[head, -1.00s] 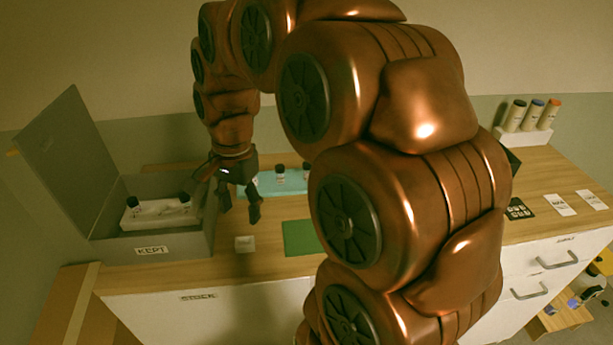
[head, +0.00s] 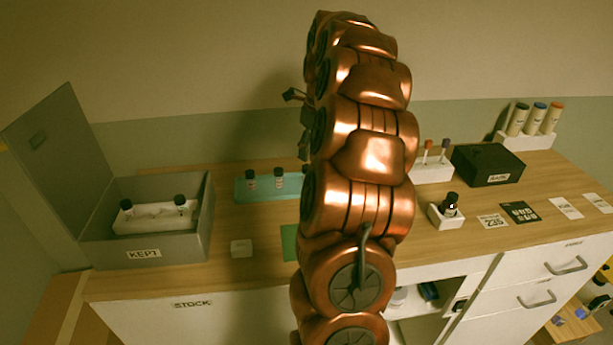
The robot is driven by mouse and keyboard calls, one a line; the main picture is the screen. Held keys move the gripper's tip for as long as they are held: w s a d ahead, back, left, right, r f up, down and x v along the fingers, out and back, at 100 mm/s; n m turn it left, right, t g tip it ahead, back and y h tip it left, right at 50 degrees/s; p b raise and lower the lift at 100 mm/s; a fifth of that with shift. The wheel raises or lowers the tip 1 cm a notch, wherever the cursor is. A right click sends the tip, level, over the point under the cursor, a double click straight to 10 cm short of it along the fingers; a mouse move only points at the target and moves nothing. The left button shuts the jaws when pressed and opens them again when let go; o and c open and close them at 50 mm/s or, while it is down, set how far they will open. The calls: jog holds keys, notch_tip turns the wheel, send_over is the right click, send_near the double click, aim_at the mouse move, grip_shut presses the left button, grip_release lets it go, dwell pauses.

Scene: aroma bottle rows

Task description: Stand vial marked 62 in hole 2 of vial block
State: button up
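Small dark-capped vials stand in several places; I cannot read the number 62 on any of them. A white block (head: 150,222) in the grey box marked KEPT holds two vials, one on the left (head: 126,205) and one on the right (head: 180,201). Vials on the teal tray (head: 242,193) include one at the left (head: 251,180) and one beside it (head: 279,178). A small white holder (head: 446,218) at the right bears another dark vial (head: 450,202). My gripper (head: 298,120) is raised above the counter, mostly hidden behind my arm; only dark parts show.
The grey box (head: 195,243) has its lid open at the left. A black box (head: 487,165), cards (head: 520,212) and a rack of tubes (head: 525,138) stand right. My arm covers the middle.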

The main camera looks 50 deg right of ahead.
aim_at(307, 166)
jog(key=shift+w+a+f+p, duration=0.15)
jog(key=shift+f+p, duration=0.3)
jog(key=shift+f, duration=0.65)
jog(key=shift+w+a+f+p, duration=0.15)
jog(key=shift+f+p, duration=0.35)
jog(key=shift+f, duration=0.65)
jog(key=shift+w+a+f+p, duration=0.1)
jog(key=shift+w+f+p, duration=0.25)
jog(key=shift+f, duration=0.75)
jog(key=shift+s, duration=0.1)
jog(key=c, duration=1)
jog(key=shift+o, duration=0.2)
jog(key=shift+d+r, duration=0.1)
jog(key=shift+r, duration=0.05)
